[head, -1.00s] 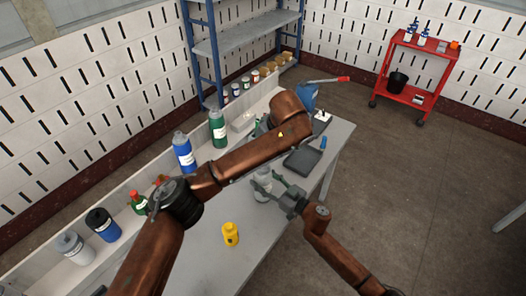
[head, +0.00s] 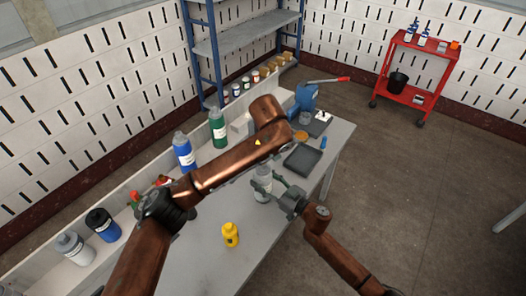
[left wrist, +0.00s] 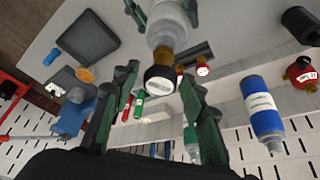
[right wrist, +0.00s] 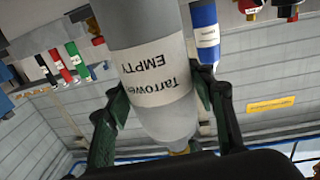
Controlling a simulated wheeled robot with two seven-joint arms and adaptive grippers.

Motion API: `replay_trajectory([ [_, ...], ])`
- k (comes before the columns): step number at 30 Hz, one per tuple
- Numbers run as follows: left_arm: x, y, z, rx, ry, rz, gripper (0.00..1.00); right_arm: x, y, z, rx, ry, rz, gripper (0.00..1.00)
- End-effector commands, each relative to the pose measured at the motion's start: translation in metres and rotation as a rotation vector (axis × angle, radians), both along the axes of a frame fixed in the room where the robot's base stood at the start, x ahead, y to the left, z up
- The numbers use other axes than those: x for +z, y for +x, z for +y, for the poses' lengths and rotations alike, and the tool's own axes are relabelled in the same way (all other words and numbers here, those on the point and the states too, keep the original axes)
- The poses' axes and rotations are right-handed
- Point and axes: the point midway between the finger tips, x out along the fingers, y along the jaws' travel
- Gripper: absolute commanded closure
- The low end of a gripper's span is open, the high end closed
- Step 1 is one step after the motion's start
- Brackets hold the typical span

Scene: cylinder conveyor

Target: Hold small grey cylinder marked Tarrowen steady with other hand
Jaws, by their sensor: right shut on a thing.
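The small grey cylinder (head: 263,194) stands on the bench in the head view, partly behind my right gripper (head: 266,184). In the right wrist view its white label (right wrist: 156,72) reads Tarrowen and EMPTY. My right gripper is shut on its body, one green finger on each side. In the left wrist view the grey body (left wrist: 172,14) is at the top, with a brass neck and a black cap (left wrist: 160,80) towards me. My left gripper (left wrist: 162,88) is open, its fingers either side of the cap with gaps showing. The head view hides my left gripper behind my left arm.
A dark tray (head: 302,159), an orange disc (head: 300,135) and a blue device with a red-tipped lever (head: 305,98) are beyond the cylinder. Blue (head: 184,152) and green (head: 219,128) bottles line the back ledge.

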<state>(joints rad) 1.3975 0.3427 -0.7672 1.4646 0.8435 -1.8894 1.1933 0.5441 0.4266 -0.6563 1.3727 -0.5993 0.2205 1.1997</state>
Motion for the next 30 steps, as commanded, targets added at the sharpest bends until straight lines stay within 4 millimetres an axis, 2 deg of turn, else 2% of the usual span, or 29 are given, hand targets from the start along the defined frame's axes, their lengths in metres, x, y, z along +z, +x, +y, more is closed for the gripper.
replay_trajectory([
  [7,-0.0002,0.0002,0.0008,-0.044,-0.001,0.001,0.60,-0.0005,0.0001,-0.0001,-0.001,-0.001,0.001,0.79],
  [18,-0.0003,0.0001,0.0005,-0.482,-0.002,0.001,0.60,-0.0004,0.0001,-0.0002,-0.001,-0.001,0.001,0.79],
  [30,-0.0002,0.0002,0.0002,-0.534,-0.001,0.001,0.60,-0.0004,0.0001,0.0000,0.000,-0.001,0.001,0.79],
])
